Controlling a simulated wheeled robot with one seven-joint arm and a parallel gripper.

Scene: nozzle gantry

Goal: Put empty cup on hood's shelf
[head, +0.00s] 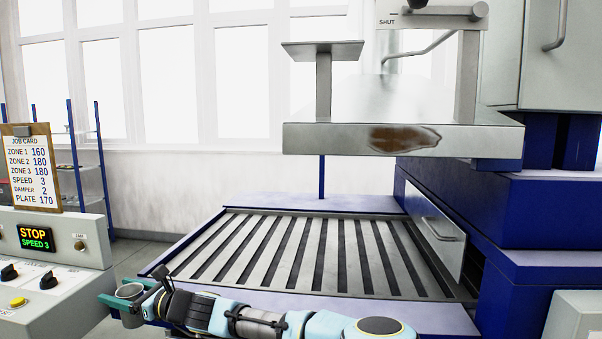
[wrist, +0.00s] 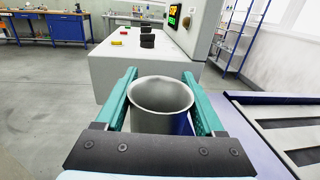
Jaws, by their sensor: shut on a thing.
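The cup (wrist: 162,97) is a plain grey metal cup with an open top, and its inside looks empty in the wrist view. My gripper (wrist: 163,88) has its two green fingers closed on the sides of the cup. In the head view the cup (head: 130,292) is upright at the lower left, in my gripper (head: 127,298), beside the front left corner of the slatted bed. The hood (head: 300,138) is a grey metal body with a brown stain, above the bed. A small flat shelf (head: 322,47) stands on a post on its left part, and nothing is seen on it.
The slatted bed (head: 290,255) lies under the hood. A control box (head: 50,270) with a STOP display and a job card (head: 32,168) stands at left. A pipe and a plate marked SHUT (head: 430,18) are right of the shelf. Blue machine housing (head: 560,215) fills the right.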

